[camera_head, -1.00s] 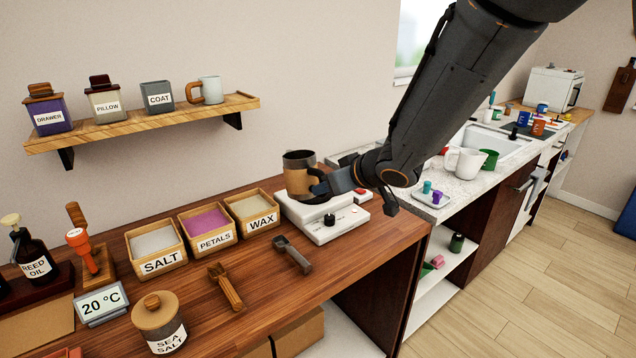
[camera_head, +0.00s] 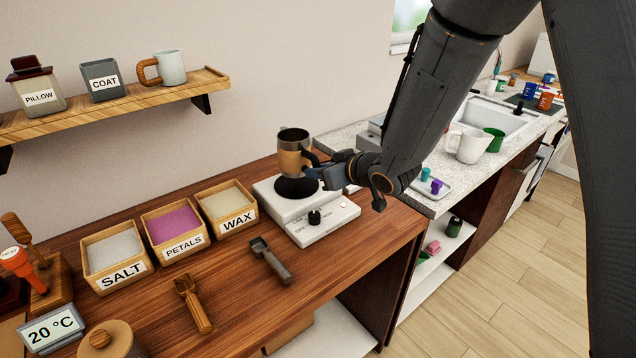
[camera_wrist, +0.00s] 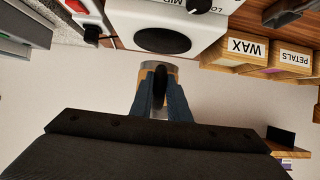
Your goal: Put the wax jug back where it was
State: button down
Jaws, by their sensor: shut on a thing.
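The wax jug (camera_head: 291,161) is a dark metal jug with a tan band and a dark handle. It is upright in the head view, just above the hot plate (camera_head: 320,228) with its black round disc. A small gap shows between the jug's base and the disc. My gripper (camera_head: 314,172) is shut on the jug's handle from the right. In the wrist view, the blue fingers of my gripper (camera_wrist: 160,100) close on the black handle, and the jug (camera_wrist: 147,72) is mostly hidden behind them. The hot plate's white body (camera_wrist: 125,10) is also there.
Left of the hot plate stand wooden boxes labelled WAX (camera_head: 242,222), PETALS (camera_head: 200,245) and SALT (camera_head: 146,270). A dark scoop (camera_head: 270,261) lies in front. A shelf (camera_head: 130,108) with a mug (camera_head: 171,67) hangs on the wall. The stone counter (camera_head: 435,204) is at right.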

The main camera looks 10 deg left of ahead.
jog(key=shift+f+p, duration=0.6)
jog(key=shift+f, duration=1.55)
jog(key=shift+f, duration=0.2)
jog(key=c, duration=1.7)
grip_release()
jog(key=shift+r, duration=0.15)
jog(key=shift+s+d+r, duration=0.15)
jog(key=shift+d, duration=0.1)
jog(key=b+v, duration=0.2)
jog(key=v, duration=0.9)
jog(key=shift+s+d+r+b, duration=0.1)
jog(key=shift+s+d+b, duration=0.05)
jog(key=shift+b, duration=0.2)
